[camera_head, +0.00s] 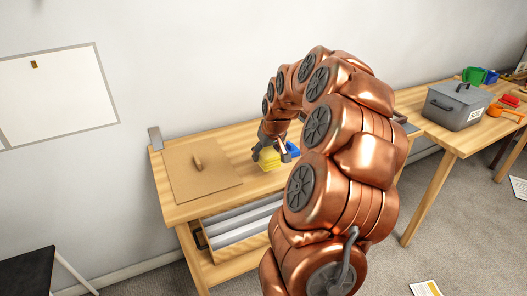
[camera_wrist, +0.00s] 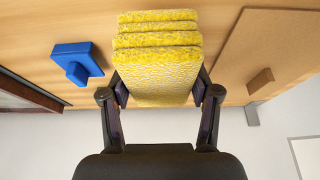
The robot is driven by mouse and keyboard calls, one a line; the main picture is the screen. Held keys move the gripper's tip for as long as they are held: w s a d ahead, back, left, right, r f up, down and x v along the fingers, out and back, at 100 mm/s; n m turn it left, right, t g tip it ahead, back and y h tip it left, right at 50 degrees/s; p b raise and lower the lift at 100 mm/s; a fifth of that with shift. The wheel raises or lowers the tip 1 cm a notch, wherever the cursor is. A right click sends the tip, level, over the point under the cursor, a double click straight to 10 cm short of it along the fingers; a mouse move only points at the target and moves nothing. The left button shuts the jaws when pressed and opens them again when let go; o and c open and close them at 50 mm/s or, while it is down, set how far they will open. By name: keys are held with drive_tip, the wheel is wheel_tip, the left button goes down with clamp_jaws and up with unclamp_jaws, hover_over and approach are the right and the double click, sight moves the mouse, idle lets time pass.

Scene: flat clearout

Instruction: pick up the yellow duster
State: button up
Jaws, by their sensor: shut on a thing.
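The yellow duster (camera_wrist: 157,68) is a folded, layered, textured cloth. In the wrist view it sits between the two fingers of my gripper (camera_wrist: 160,95), which are shut on its sides. In the head view the yellow duster (camera_head: 268,158) shows at my gripper (camera_head: 272,150), over the wooden table (camera_head: 190,211). My arm hides part of the table around it. I cannot tell whether the duster is touching the tabletop or just above it.
A blue block-like thing (camera_wrist: 75,62) lies close beside the duster. A brown board with a knob (camera_head: 200,182) lies on the table's left part. A second table at right holds a grey lidded box (camera_head: 457,106), a green container (camera_head: 474,75) and an orange thing (camera_head: 497,110).

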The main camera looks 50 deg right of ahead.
drive_tip(key=s+a+r+b, duration=0.1)
drive_tip(key=s+a, duration=0.4)
drive_tip(key=s, duration=0.6)
drive_tip(key=shift+s+a, duration=0.25)
drive_tip(key=shift+s, duration=0.1)
drive_tip(key=shift+r, duration=0.1)
